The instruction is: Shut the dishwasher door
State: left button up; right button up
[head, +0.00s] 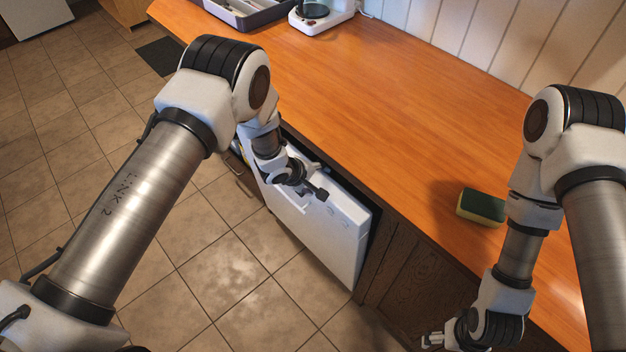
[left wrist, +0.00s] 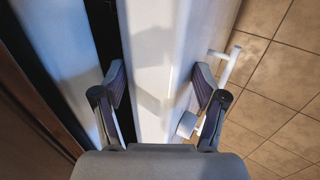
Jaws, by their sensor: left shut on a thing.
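The white dishwasher door (head: 325,230) stands almost upright under the counter's front edge, slightly ajar, with a dark gap at its right side. My left gripper (head: 318,190) is at the door's top edge. In the left wrist view, the fingers of the left gripper (left wrist: 160,80) straddle the edge of the door (left wrist: 155,45), shut on it. A pale bar handle (left wrist: 228,65) juts from the door's outer face there, and a dark gap lies behind the door. My right gripper (head: 432,340) hangs low near the bottom edge, away from the door; its opening is unclear.
The orange wooden counter (head: 400,120) runs above the dishwasher. A green and yellow sponge (head: 482,207) lies on it near my right arm. A utensil tray (head: 245,12) and a white appliance (head: 322,18) stand at the back. The tiled floor (head: 215,280) before the door is clear.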

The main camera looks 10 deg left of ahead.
pick_arm(q)
jog(key=shift+s+f, duration=0.1)
jog(key=shift+f, duration=0.05)
jog(key=o, duration=1.4)
jog(key=shift+d+f, duration=0.1)
jog(key=shift+f, duration=0.05)
jog(key=shift+w, duration=0.2)
jog(key=v, duration=1.2)
